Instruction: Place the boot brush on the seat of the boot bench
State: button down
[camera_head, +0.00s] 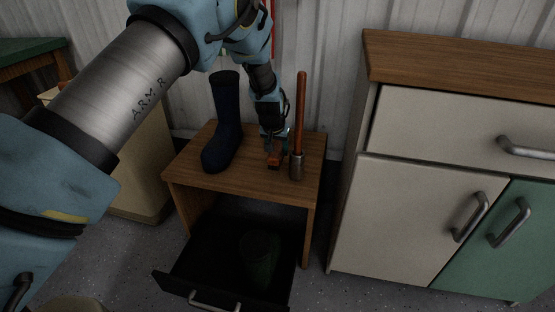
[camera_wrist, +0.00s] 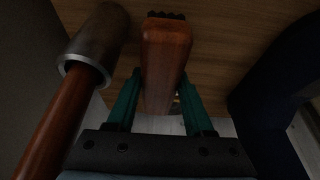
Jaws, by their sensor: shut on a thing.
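The boot bench has a wooden seat (camera_head: 247,178) and stands in the middle of the head view. The boot brush (camera_head: 273,158) has a reddish-brown wooden back and is at the seat, between a boot and a hammer. My gripper (camera_head: 272,147) points down over the seat and is shut on the brush. In the wrist view the brush (camera_wrist: 165,55) sits between the green fingers (camera_wrist: 156,103), with dark bristles at its far end near the wood. I cannot tell whether the brush touches the seat.
A dark blue boot (camera_head: 224,120) stands on the seat left of my gripper. A long-handled hammer (camera_head: 299,130) stands head down on its right. The drawer (camera_head: 205,277) below is open with a dark green object (camera_head: 260,258) inside. A cabinet (camera_head: 410,190) stands to the right.

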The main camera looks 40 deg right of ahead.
jog(key=shift+f, duration=1.95)
jog(key=shift+f+b, duration=0.2)
jog(key=shift+b, duration=0.1)
jog(key=shift+c, duration=1.4)
grip_release()
jog(key=shift+s+r, duration=0.1)
jog(key=shift+r, duration=0.45)
jog(key=p+v, duration=0.1)
jog(key=v, duration=1)
jog(key=shift+a+r, duration=0.15)
